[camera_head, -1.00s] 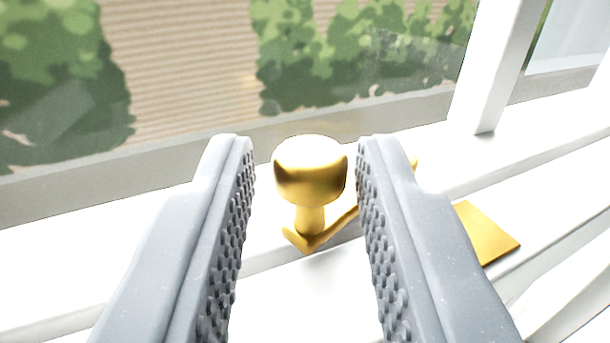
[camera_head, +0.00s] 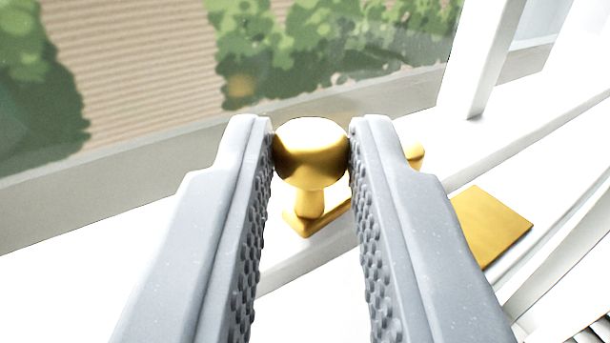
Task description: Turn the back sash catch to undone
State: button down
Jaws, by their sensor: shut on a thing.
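The brass sash catch shows a round knob (camera_head: 311,153) on a short stem, at the end of a flat lever arm (camera_head: 318,222). The arm runs to the right behind my right finger, where a small brass pivot (camera_head: 414,156) peeks out. My gripper (camera_head: 311,150) is shut on the knob, with both grey fingertips touching its sides. A flat brass plate (camera_head: 492,225) lies on the white sash to the right of the fingers. Part of the lever and its joint to the pivot are hidden by the right finger.
A white window bar (camera_head: 482,65) rises at the upper right. The white sash rail (camera_head: 110,250) runs across beneath the catch. Behind the glass are green bushes (camera_head: 300,50) and a beige ribbed surface.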

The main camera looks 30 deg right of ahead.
jog(key=shift+w+a+r+m+g+h+p, duration=0.25)
jog(key=shift+m+h+p, duration=0.25)
jog(key=shift+p, duration=0.6)
jog(key=shift+d+f+g+p, duration=0.1)
jog(key=shift+f+g+p, duration=0.15)
jog(key=shift+p, duration=0.2)
jog(key=c, duration=1.3)
grip_release()
jog(key=shift+h, duration=0.4)
jog(key=shift+b+v, duration=1.35)
jog(key=shift+v, duration=2.3)
